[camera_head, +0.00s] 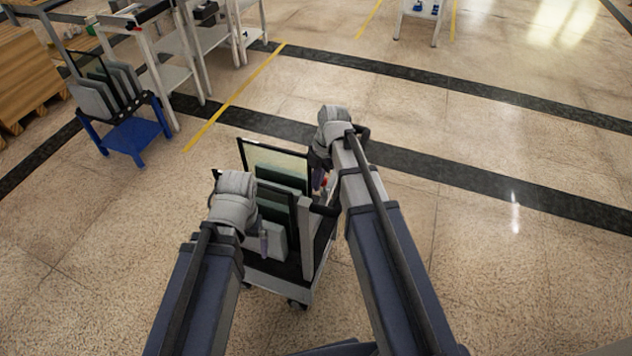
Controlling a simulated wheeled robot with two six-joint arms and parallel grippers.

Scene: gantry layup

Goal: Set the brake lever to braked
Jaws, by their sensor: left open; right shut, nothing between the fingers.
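A dark-framed cart (306,272) holding upright panels (276,181) stands between my two arms. A small red part (325,182) shows at its right side beside my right gripper; I cannot tell whether it is the brake lever or how it is set. My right gripper (318,183) is shut and empty, close to that red part; contact cannot be made out. My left gripper (263,243) is open and empty in front of the panels at the cart's near left. My arms and wrists hide much of the cart's sides.
A blue stand (132,137) with grey panels is at the upper left, near a pale workbench (172,76) and wooden crates (27,80). A yellow floor line (236,95) runs beyond the cart. The floor to the right is clear.

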